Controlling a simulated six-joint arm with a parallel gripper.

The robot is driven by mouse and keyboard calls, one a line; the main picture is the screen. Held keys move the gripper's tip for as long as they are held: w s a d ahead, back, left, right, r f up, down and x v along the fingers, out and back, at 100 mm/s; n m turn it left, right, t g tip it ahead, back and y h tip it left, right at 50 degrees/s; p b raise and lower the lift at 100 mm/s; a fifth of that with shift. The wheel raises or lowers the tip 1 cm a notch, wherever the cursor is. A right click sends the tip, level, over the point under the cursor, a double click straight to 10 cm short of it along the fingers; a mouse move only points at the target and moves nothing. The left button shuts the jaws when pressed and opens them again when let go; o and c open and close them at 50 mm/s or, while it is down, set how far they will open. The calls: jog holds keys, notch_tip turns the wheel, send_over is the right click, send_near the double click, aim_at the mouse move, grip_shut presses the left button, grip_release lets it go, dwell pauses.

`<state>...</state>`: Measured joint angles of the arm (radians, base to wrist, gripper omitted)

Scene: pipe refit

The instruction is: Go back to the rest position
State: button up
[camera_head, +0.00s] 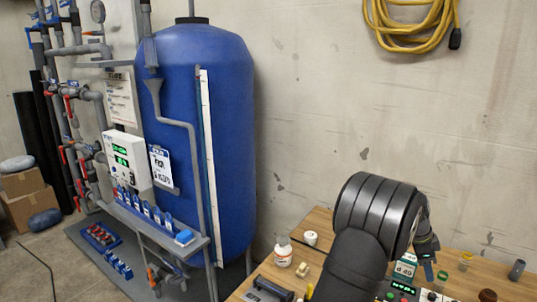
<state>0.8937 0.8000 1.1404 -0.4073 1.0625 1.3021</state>
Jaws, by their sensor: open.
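My gripper (427,250) shows at the right edge of my black arm, above the wooden workbench (478,287). It points down and is open, and I see nothing held in it. It is small and partly hidden behind my arm, so the gap between its fingers is hard to make out.
A white bottle with a red label (283,256) and a white roll (311,238) stand on the bench's left part. Small jars (465,262) and a grey cylinder (516,270) stand at right. A blue tank (228,130) and grey pipes rise left. A yellow hose (410,30) hangs on the wall.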

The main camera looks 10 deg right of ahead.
aim_at(432, 294)
jog(key=x, duration=1)
jog(key=shift+f, duration=0.2)
jog(key=shift+r, duration=0.1)
